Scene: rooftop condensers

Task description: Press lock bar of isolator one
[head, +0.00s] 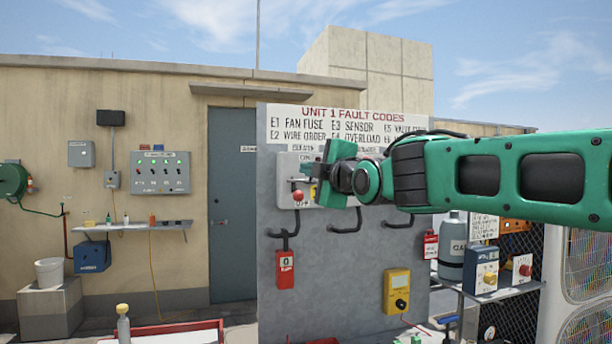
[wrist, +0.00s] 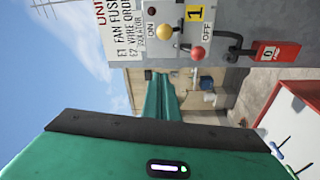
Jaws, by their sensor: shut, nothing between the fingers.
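Isolator one is a grey box (head: 286,172) on the grey board, with a red ball knob (head: 298,195) low on its front. In the wrist view, turned sideways, the box (wrist: 180,60) carries a yellow plate marked 1 (wrist: 195,13), a yellow knob (wrist: 164,32), the red knob (wrist: 197,53) and ON and OFF lettering. I cannot tell which part is the lock bar. My gripper (head: 306,171) is shut and empty, in front of the box in the head view, and hides its right part. Contact with the box cannot be made out.
Black hooks (head: 345,228) stick out below the box, one bearing a red tag (head: 285,268). A yellow meter (head: 397,291) is lower on the board. A fault code sign (head: 340,121) is above. A shelf (head: 505,288) with a gas cylinder (head: 452,246) stands right.

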